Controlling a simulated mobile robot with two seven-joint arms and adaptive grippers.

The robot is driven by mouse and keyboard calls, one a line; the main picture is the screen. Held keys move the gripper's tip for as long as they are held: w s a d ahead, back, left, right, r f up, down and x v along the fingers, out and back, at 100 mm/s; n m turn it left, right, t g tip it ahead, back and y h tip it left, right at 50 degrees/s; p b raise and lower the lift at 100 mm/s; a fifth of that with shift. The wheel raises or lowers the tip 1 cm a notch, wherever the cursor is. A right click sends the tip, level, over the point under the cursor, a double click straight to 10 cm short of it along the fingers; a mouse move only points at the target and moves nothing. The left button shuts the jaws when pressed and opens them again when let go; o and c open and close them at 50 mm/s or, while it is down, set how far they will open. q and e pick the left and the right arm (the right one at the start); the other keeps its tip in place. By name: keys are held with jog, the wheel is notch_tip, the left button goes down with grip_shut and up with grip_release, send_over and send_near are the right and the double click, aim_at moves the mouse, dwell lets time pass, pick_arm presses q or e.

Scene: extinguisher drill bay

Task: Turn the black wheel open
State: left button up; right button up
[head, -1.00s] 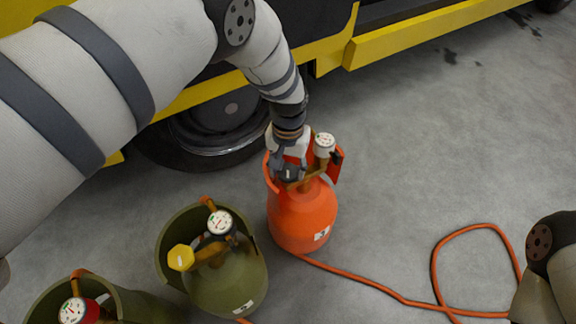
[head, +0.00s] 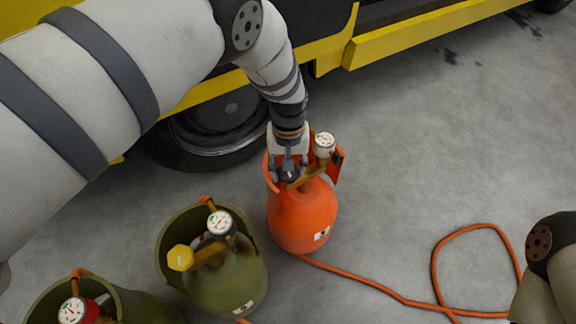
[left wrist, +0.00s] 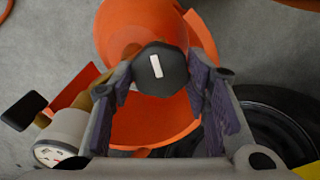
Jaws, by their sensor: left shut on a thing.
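The black wheel (left wrist: 161,72) is a dark, faceted knob with a white mark on its top. It sits on the brass valve of the orange cylinder (head: 302,217). In the left wrist view the wheel lies between the two fingers of my left gripper (left wrist: 163,86), which is shut on it. In the head view my left gripper (head: 289,171) comes down onto the valve from above and mostly hides the wheel. A white gauge (head: 325,142) stands beside it on the right. My right gripper is out of the picture.
Two olive cylinders stand at lower left, one with a yellow wheel (head: 180,257), the other with a red wheel (head: 95,310). An orange hose (head: 390,293) runs over the floor to the right. A yellow vehicle (head: 440,35) with a black tyre stands behind.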

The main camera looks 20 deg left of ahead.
pick_arm(q)
jog(key=o, duration=1.2)
jog(key=shift+c, duration=0.2)
notch_tip(320, 180, up, 12)
